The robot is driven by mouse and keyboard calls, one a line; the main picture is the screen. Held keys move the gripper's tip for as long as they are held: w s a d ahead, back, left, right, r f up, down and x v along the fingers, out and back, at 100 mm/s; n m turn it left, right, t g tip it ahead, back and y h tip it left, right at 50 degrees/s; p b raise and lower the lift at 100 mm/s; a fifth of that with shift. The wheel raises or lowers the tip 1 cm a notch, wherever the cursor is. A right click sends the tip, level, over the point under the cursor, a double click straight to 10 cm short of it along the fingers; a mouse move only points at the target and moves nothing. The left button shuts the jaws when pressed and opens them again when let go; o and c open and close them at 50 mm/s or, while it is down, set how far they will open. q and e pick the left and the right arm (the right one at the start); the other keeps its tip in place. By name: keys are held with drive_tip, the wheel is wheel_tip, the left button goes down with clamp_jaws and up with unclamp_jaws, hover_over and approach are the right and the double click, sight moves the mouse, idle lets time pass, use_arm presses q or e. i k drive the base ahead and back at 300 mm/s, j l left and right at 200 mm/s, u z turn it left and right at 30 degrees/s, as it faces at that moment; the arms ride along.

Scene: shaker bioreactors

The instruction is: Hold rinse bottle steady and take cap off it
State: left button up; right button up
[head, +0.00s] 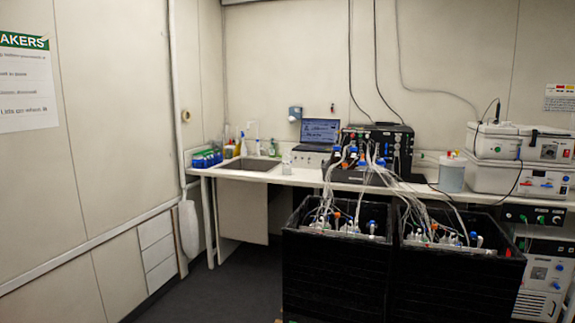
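I cannot tell for sure which item is the rinse bottle, and no cap can be made out at this distance. A small clear bottle (287,160) stands on the bench just right of the sink. Several small bottles stand at the sink's back left, among them a yellow-tinted one (228,151) and a greenish one (243,146). A larger pale, translucent container (451,174) stands on the bench further right, next to the stacked white instruments. Neither of my grippers is in view.
A white bench (300,178) with a sink (250,165) runs along the back wall. Two black bins (335,275) (450,290) full of tubed vessels stand before it. A laptop (320,131) and black controller sit on the bench. The dark floor (215,300) at left is clear.

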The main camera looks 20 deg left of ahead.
sight(286, 156)
drive_tip(key=i+j+u, duration=1)
drive_tip(key=i, duration=0.2)
drive_tip(key=i+u, duration=0.35)
drive_tip(key=i+j, duration=0.05)
